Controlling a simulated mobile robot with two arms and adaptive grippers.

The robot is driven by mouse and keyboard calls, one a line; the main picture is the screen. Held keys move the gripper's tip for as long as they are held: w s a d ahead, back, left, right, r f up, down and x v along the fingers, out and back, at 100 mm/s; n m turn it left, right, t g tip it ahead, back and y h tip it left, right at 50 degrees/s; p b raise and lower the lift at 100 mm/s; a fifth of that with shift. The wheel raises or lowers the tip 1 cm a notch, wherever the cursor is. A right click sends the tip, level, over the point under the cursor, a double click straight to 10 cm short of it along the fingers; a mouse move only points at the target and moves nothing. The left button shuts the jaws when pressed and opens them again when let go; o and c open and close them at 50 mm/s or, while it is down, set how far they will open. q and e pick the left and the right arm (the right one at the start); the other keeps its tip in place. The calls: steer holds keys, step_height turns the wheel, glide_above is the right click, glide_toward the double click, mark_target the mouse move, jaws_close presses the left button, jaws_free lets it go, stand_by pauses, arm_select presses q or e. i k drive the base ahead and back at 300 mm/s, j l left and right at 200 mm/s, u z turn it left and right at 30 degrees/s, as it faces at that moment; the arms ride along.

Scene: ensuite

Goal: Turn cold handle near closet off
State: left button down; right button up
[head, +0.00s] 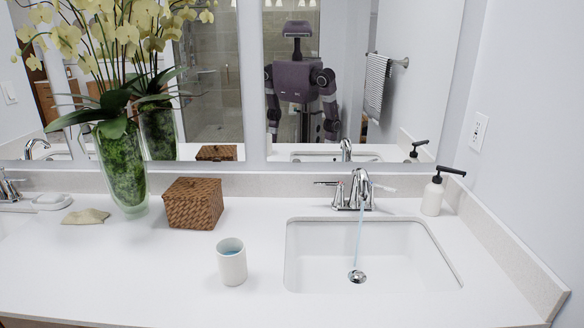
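A chrome faucet (359,190) stands behind the right-hand sink (300,258). A stream of water (361,232) runs from its spout down to the drain (357,276). Its left handle (326,184) points out to the left. Its right handle (384,188) points out to the right and looks pale. Their hot and cold markings are too small to read, and no closet is clearly visible. Neither of my grippers is directly in view. My body shows only as a mirror reflection, with no gripper clear enough to judge.
A soap dispenser (433,194) stands right of the faucet, near the side wall. A woven box (193,204), a white cup (231,262) and a glass orchid vase (122,170) stand left of the sink. The front counter is mostly clear.

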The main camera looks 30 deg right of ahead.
mark_target(372, 185)
steer(key=z, duration=1.6)
